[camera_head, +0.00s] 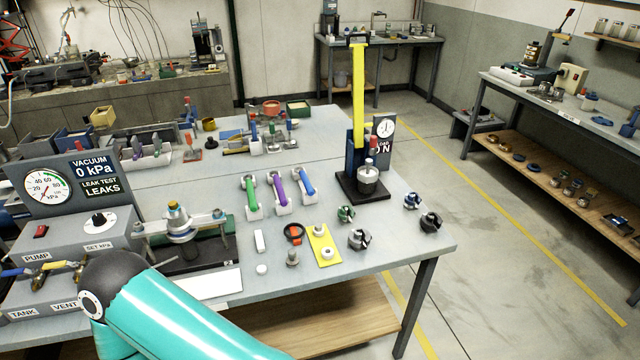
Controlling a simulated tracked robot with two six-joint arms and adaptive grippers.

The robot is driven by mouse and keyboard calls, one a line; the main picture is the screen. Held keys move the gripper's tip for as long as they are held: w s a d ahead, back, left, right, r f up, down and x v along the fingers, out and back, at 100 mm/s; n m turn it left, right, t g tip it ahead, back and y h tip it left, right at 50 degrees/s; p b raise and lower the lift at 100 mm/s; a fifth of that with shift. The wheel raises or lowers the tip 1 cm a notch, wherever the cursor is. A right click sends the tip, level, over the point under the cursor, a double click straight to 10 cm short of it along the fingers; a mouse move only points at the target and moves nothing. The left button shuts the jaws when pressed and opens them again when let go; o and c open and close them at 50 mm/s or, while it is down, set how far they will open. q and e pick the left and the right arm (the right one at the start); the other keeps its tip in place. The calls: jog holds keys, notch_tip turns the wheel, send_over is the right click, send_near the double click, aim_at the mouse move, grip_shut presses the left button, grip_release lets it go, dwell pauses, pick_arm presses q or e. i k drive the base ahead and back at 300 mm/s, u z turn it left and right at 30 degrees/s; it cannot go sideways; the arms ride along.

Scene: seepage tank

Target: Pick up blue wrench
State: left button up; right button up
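A blue handled tool (306,184), which looks like the blue wrench, rests in a white holder on the grey workbench (345,285). It is the rightmost of three similar tools; a purple one (275,188) and a green one (250,194) stand to its left. Its lower end is hidden in the holder. No gripper shows in the head view. Only a teal link of one of my arms crosses the bottom left, well short of the tools.
A yellow-lever press (358,100) stands just right of the tools. A clamp fixture (180,225) and the vacuum gauge box (70,205) stand to the left. Small parts, a yellow plate (323,248) and dark clamp knobs (430,221) lie near the front.

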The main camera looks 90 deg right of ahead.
aim_at(307, 185)
jog(key=z, duration=0.05)
jog(key=k, duration=1.75)
jog(key=z, duration=1.2)
jog(key=i, duration=1)
jog(key=z, duration=0.05)
